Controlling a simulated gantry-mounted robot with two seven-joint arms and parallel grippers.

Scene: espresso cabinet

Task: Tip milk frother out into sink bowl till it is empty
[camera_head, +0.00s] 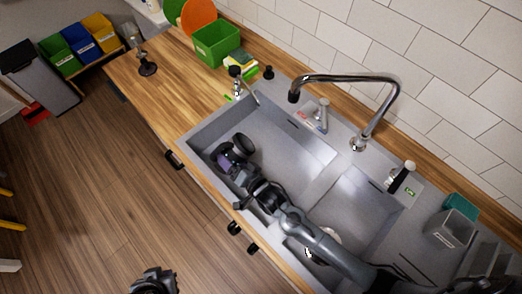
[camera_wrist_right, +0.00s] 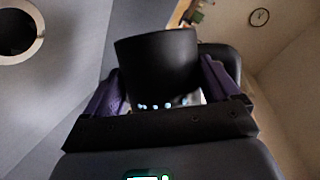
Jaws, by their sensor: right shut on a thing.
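The milk frother (camera_wrist_right: 158,62) is a black, round vessel. In the right wrist view it sits between the purple fingers of my right gripper (camera_wrist_right: 165,88), which is shut on it. In the head view my right gripper (camera_head: 234,163) reaches into the left basin, the sink bowl (camera_head: 297,140), and holds the dark frother (camera_head: 243,144) inside its outline. The frother looks tilted. Its inside and any milk are hidden, and I see no stream pouring. My left gripper (camera_head: 153,281) is at the bottom edge, away from the sink; its fingers are unclear.
A chrome faucet (camera_head: 350,80) arches over the back of the sink. A second basin (camera_head: 350,205) lies to the right, partly under my right arm. A green bin (camera_head: 215,43) and sponges (camera_head: 240,62) stand on the wooden counter at the back left. The drain hole (camera_wrist_right: 18,32) shows in the wrist view.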

